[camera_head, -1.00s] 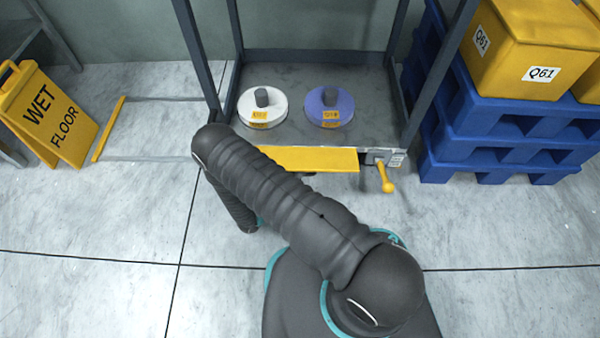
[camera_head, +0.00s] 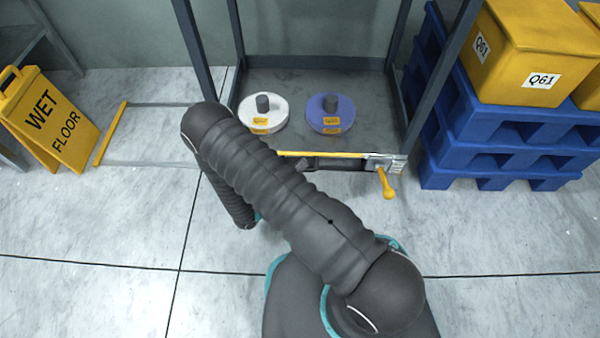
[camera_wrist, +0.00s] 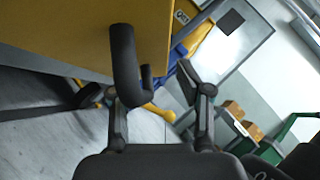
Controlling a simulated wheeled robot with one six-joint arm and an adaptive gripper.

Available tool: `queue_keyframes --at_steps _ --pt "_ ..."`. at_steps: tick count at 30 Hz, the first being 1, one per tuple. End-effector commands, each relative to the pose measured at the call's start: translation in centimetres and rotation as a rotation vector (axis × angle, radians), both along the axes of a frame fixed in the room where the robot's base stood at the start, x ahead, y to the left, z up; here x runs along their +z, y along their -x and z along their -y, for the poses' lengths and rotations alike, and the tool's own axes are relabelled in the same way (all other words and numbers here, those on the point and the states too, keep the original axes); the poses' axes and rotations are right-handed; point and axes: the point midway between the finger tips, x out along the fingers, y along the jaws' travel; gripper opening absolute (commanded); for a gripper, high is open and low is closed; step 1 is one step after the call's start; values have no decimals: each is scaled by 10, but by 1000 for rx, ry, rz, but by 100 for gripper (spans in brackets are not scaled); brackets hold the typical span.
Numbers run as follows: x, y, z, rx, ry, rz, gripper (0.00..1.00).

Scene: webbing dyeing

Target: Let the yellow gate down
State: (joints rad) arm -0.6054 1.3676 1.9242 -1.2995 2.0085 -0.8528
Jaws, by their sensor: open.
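The yellow gate (camera_head: 330,154) at the front of the grey rack shows in the head view only as a thin yellow strip with a dark band below it. In the wrist view the gate (camera_wrist: 65,28) is a broad yellow panel filling the upper left. A black hooked handle (camera_wrist: 124,65) stands out in front of it. My gripper (camera_wrist: 150,82) is open, its fingers spread on either side of the handle's lower end. I cannot tell whether they touch it. A yellow lever (camera_head: 386,184) hangs at the gate's right end. My arm hides the gate's left end.
A white spool (camera_head: 262,112) and a purple spool (camera_head: 330,113) sit in the rack. Blue pallets (camera_head: 500,150) with yellow crates (camera_head: 525,45) stand close on the right. A wet floor sign (camera_head: 50,120) is on the left. The floor in front is clear.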

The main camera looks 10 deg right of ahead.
Motion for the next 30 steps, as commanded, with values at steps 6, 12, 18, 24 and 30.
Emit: queue_keyframes --at_steps 6,12,18,24,30 --pt "19 1 -1 -2 3 0 39" --pt "23 2 -3 1 6 -1 39" --pt "22 2 -4 6 4 -2 39" --pt "18 5 -13 9 4 -1 39" --pt "13 11 -23 9 4 -1 39"
